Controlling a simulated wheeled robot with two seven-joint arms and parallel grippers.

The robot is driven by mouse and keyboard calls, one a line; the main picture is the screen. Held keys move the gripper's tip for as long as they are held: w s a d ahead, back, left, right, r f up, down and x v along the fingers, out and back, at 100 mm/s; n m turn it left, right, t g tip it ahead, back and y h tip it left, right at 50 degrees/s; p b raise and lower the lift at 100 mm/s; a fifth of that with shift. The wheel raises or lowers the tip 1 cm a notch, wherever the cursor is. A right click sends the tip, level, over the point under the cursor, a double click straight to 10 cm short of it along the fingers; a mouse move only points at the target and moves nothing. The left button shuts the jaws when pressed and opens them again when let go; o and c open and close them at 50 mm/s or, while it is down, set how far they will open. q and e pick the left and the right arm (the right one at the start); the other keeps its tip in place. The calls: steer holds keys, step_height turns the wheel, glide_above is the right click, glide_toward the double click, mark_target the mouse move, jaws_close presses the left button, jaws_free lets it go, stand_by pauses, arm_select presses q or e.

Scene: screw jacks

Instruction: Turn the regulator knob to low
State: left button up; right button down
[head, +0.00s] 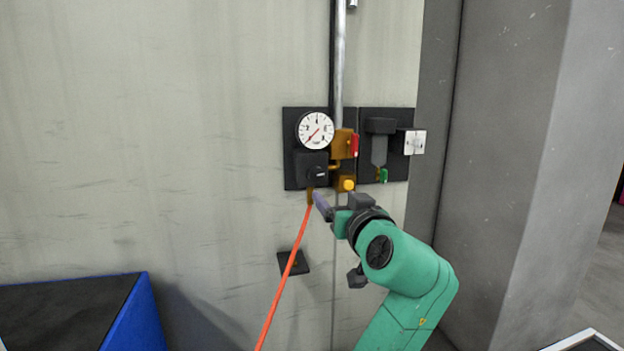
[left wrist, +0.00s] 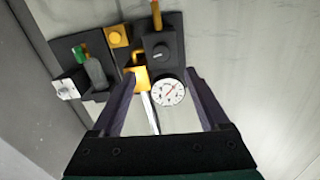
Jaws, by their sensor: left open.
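The regulator (head: 311,168) is a dark box with a round black knob on the wall panel, just below a white dial gauge (head: 315,130). A light mark on the knob (head: 318,174) lies roughly sideways. In the left wrist view, where the panel looks upside down, the knob (left wrist: 158,55) and gauge (left wrist: 168,92) lie between the finger lines. My left gripper (head: 318,198) is open and empty, just below and in front of the regulator, apparently not touching it. Its two dark fingers (left wrist: 162,74) are spread wide in the wrist view. My right gripper is out of view.
Right of the regulator are a yellow valve block with a red handle (head: 354,145), a yellow button (head: 347,184), a green-tipped filter unit (head: 383,174) and a grey switch box (head: 414,142). An orange hose (head: 285,275) hangs below. A grey pillar (head: 520,150) stands right.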

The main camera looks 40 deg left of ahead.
mark_target(317, 177)
arm_select(q)
steer(key=p+x, duration=0.1)
steer(key=x, duration=0.3)
steer(key=p+x, duration=0.2)
steer(key=x, duration=0.2)
steer(key=p+x, duration=0.2)
steer(key=x, duration=0.3)
steer(key=shift+s+a+r, duration=0.1)
steer(key=shift+a+r, duration=0.05)
steer(key=shift+r, duration=0.15)
steer(key=shift+w+a, duration=0.2)
steer(key=shift+f, duration=0.15)
jaws_close()
